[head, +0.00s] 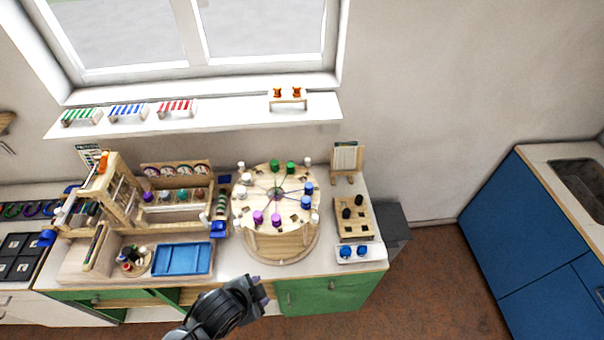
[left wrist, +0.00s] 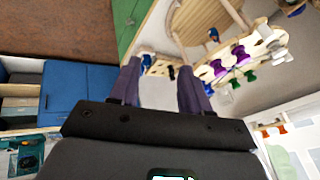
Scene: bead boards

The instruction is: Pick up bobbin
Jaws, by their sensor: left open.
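Several bobbins, green (head: 276,167), blue (head: 306,196), purple (head: 276,220) and white (head: 241,192), stand upright around the top of a round wooden braiding stand (head: 282,246). Two black bobbins (head: 346,212) stand on a small wooden board (head: 352,227), and two blue ones (head: 346,252) sit on a white holder (head: 374,255). My left gripper (head: 258,291) is in front of the counter edge, below the round stand, apart from every bobbin. In the left wrist view its two fingers (left wrist: 163,70) are spread and empty; purple bobbins (left wrist: 238,52) show beyond. The right gripper is out of view.
A blue tray (head: 182,259) and a round holder of dark bobbins (head: 132,262) lie left of the stand. A wooden loom frame (head: 122,190) rises behind them. Green cabinet fronts (head: 325,292) lie below the counter. A wall shelf (head: 215,117) holds small striped racks.

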